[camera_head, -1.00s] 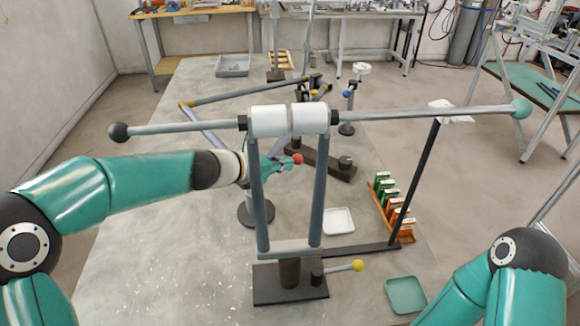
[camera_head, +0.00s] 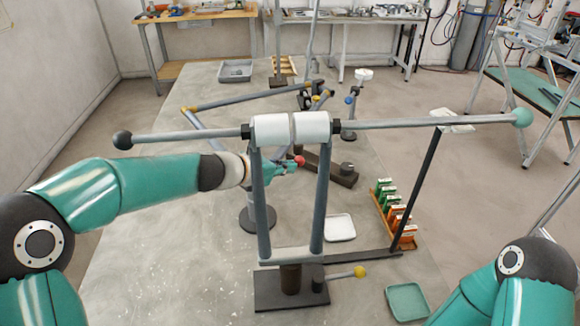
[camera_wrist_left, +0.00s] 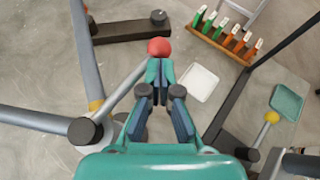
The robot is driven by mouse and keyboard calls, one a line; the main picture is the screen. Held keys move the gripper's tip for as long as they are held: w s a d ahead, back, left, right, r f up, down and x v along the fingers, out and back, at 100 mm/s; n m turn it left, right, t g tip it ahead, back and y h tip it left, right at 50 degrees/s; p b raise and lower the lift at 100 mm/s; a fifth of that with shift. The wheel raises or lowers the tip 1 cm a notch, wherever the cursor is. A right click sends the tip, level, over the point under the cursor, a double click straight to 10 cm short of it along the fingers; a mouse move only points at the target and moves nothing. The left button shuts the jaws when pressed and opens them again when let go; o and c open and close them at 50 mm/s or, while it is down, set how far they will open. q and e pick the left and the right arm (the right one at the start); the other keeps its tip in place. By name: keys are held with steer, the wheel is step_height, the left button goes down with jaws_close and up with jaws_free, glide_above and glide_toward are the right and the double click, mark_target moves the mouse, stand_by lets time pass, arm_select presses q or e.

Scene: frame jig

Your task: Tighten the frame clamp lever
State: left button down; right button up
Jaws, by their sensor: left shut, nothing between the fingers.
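A grey lever rod (camera_wrist_left: 122,91) with a red ball knob (camera_wrist_left: 159,47) runs from a dark hub (camera_wrist_left: 85,131) in the left wrist view. The red knob also shows in the head view (camera_head: 300,160), behind the upright posts. My left gripper (camera_wrist_left: 160,68) is shut and empty. Its tips are close to the red knob, with the rod to their left; I cannot tell whether they touch. In the head view my left gripper (camera_head: 285,168) is partly hidden by a post. A second lever with a yellow knob (camera_head: 360,271) stands low at the front. My right gripper is out of view.
A tall grey frame (camera_head: 317,205) with white rollers (camera_head: 311,126) and a long crossbar (camera_head: 420,123) stands in front of my left gripper. A white tray (camera_head: 340,227), a green tray (camera_head: 407,301) and a rack of coloured pieces (camera_head: 395,217) lie to the right.

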arm_select(q)
steer(key=v, duration=1.1)
steer(key=shift+s+a, duration=0.15)
steer(key=shift+a, duration=0.15)
